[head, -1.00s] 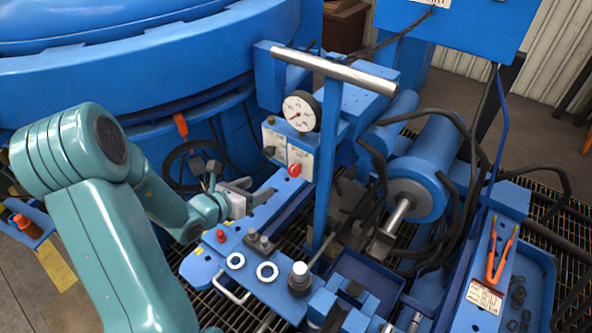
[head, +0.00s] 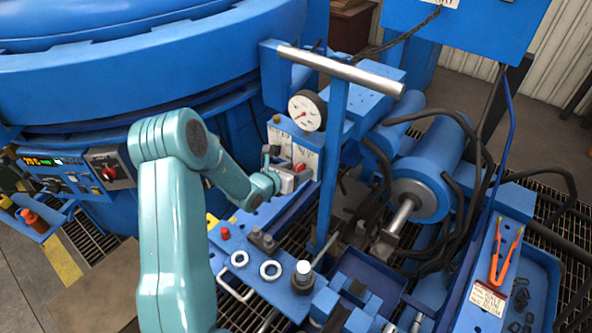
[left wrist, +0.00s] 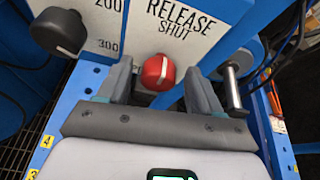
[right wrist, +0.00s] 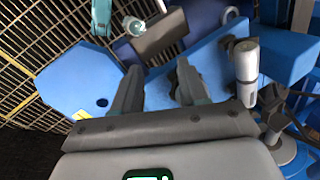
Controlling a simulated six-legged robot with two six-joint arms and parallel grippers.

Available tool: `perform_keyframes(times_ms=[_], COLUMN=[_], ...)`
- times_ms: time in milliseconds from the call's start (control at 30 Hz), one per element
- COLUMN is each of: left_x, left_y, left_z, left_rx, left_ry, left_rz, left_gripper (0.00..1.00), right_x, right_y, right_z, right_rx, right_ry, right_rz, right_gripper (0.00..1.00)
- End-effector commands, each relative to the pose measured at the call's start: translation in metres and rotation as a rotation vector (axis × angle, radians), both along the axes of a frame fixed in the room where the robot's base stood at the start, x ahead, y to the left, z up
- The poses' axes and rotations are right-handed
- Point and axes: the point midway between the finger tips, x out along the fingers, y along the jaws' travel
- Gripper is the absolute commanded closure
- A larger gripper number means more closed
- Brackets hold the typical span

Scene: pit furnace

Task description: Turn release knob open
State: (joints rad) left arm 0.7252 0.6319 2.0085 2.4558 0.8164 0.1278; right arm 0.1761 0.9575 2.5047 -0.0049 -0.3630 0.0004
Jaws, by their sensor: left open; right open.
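The red release knob (left wrist: 158,72) has a white line that stands nearly upright. It sits on a pale panel (left wrist: 140,35) lettered "RELEASE SHUT". My left gripper (left wrist: 157,80) is open, with one finger on each side of the knob; I cannot tell if either touches it. In the head view the red knob (head: 299,167) shows just beyond my left gripper (head: 290,175), which partly covers the panel. My right gripper (right wrist: 158,78) is open and empty in the right wrist view, over blue parts and grating. It does not show in the head view.
A black knob (left wrist: 58,32) sits left of the red one. A metal handle (left wrist: 232,92) stands close to the right finger. In the head view, a gauge (head: 307,110) and a T-handle post (head: 330,160) stand beside the panel. Orange-handled pliers (head: 505,258) lie at the right.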

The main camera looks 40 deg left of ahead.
Motion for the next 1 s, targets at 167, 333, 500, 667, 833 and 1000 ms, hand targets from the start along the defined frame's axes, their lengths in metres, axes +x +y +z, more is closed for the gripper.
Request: perform_keyframes(times_ms=[167,333,500,667,833,1000], left_x=[0.0007,0.0004,0.0003,0.0001,0.0002,-0.0001], left_y=[0.0007,0.0008,0.0008,0.0014,0.0023,0.0037], left_z=[-0.0001,0.0001,0.0001,0.0003,0.0011,0.001], left_rx=[0.0,0.0,-0.001,-0.02,-0.086,-0.209], left_ry=[0.0,0.0,-0.001,-0.003,-0.011,-0.024], left_rz=[0.001,0.001,0.001,0.002,0.001,0.002], left_gripper=[0.35,0.77,0.91,0.91,0.91,0.91], right_x=[0.0,0.0,0.0,0.0,0.0,0.0], right_y=[0.0,0.0,0.0,0.0,0.0,0.0], right_z=[0.0,0.0,0.0,0.0009,0.0032,0.007], right_rx=[0.0,0.0,0.0,0.0,0.0,0.0], right_ry=[0.0,0.0,0.0,0.0,0.0,0.0], right_rz=[0.0,0.0,0.0,0.0,0.0,0.0], right_gripper=[0.57,0.57,0.57,0.57,0.57,0.57])
